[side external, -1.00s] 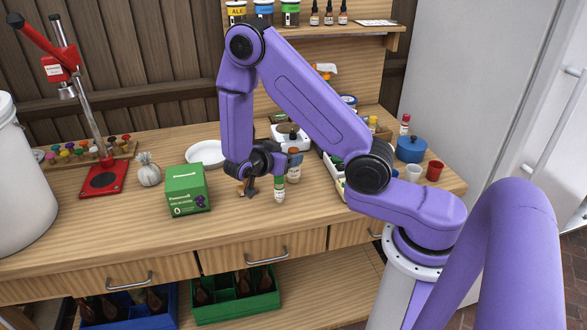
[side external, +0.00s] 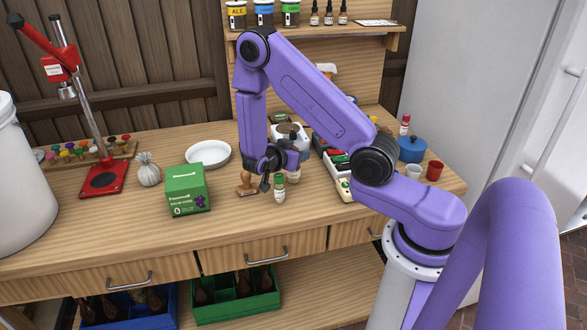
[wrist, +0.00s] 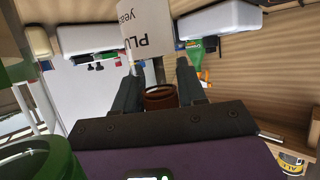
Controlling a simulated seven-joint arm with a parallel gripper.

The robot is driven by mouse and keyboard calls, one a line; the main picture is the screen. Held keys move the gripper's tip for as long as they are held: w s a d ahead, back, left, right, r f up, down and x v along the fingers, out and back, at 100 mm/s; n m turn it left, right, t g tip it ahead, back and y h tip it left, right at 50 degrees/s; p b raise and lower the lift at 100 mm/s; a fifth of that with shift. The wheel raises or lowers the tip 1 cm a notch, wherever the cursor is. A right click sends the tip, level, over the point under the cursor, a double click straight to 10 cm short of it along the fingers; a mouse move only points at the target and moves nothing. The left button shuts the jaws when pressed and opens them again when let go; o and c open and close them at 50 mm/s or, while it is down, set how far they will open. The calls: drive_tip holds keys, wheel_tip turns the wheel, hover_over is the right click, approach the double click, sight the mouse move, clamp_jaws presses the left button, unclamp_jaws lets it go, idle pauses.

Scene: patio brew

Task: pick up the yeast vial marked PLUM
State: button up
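In the side view my gripper (side external: 268,184) hangs low over the worktop, beside a green-capped vial (side external: 279,189). A second vial (side external: 293,176) stands just behind it, its top hidden by my gripper. In the wrist view my gripper (wrist: 158,85) has its two fingers apart, with a brown round cap (wrist: 160,97) showing between them. A pale label (wrist: 147,28) reading "PLU" and "yeast" lies beyond the cap, its end cut off or hidden. I cannot tell whether the fingers touch anything. A large green cap (wrist: 40,158) fills the lower left corner.
A wooden stamp (side external: 246,184) stands just left of my gripper. A green box (side external: 187,190) and a white plate (side external: 208,154) are farther left. The front worktop is clear.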

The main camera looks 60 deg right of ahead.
drive_tip(key=c, duration=0.5)
drive_tip(key=shift+r, duration=0.15)
wheel_tip(320, 180, up, 10)
drive_tip(key=shift+w+f, duration=0.1)
idle(0.5)
